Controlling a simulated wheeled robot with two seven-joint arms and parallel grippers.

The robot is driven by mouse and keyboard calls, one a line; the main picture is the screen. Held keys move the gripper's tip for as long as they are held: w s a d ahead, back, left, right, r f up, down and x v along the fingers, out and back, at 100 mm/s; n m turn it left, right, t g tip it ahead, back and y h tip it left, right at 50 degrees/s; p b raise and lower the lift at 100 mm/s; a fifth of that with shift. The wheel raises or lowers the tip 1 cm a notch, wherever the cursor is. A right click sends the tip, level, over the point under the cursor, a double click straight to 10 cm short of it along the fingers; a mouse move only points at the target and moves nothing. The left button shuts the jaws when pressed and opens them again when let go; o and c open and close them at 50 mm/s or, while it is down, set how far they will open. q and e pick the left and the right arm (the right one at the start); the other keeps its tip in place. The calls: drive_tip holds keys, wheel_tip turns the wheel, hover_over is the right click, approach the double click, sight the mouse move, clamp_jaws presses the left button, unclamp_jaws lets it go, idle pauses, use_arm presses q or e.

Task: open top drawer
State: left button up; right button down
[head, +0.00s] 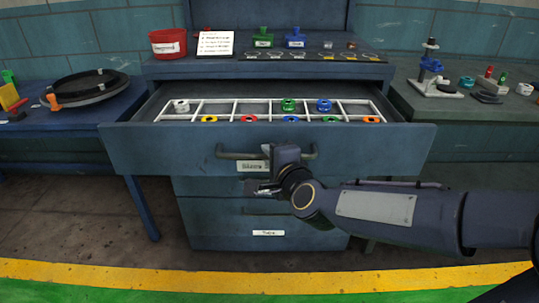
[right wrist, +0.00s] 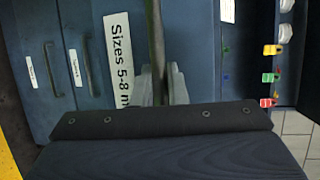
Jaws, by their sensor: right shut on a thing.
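The top drawer (head: 150,148) of the blue cabinet stands pulled out, and its inside shows. A white divider grid (head: 260,101) in it holds several coloured rings. The drawer's bar handle (head: 230,153) runs across its front above a label. My right gripper (head: 270,158) is at the middle of this handle. In the right wrist view its fingers (right wrist: 161,86) are shut around the handle bar (right wrist: 155,40), beside a label reading "Sizes 5-8 m". My left gripper does not show in either view.
The lower drawers (head: 215,220) are shut. A red tub (head: 168,43), a white card (head: 215,43) and green and blue stamp-like pieces stand on the cabinet top. Side benches hold a black round tray (head: 88,88) at left and a small stand (head: 432,75) at right.

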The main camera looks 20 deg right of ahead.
drive_tip(key=c, duration=1.5)
unclamp_jaws()
drive_tip(key=shift+o, duration=0.2)
drive_tip(key=p+v, duration=0.2)
drive_tip(key=v, duration=0.5)
drive_tip(key=shift+s, duration=0.4)
drive_tip(key=s+d+f+n+g+y, duration=0.1)
drive_tip(key=s+d+f+n+g, duration=0.15)
drive_tip(key=s+f+n, duration=0.35)
drive_tip(key=s+d+f+n+g, duration=0.1)
drive_tip(key=s+f+n+g, duration=0.1)
drive_tip(key=s+n+g, duration=0.45)
drive_tip(key=s+d+f+n+g+y, duration=0.1)
drive_tip(key=s+f+n, duration=0.2)
drive_tip(key=s, duration=0.5)
wheel_tip(320, 180, up, 22)
drive_tip(key=p, duration=2.2)
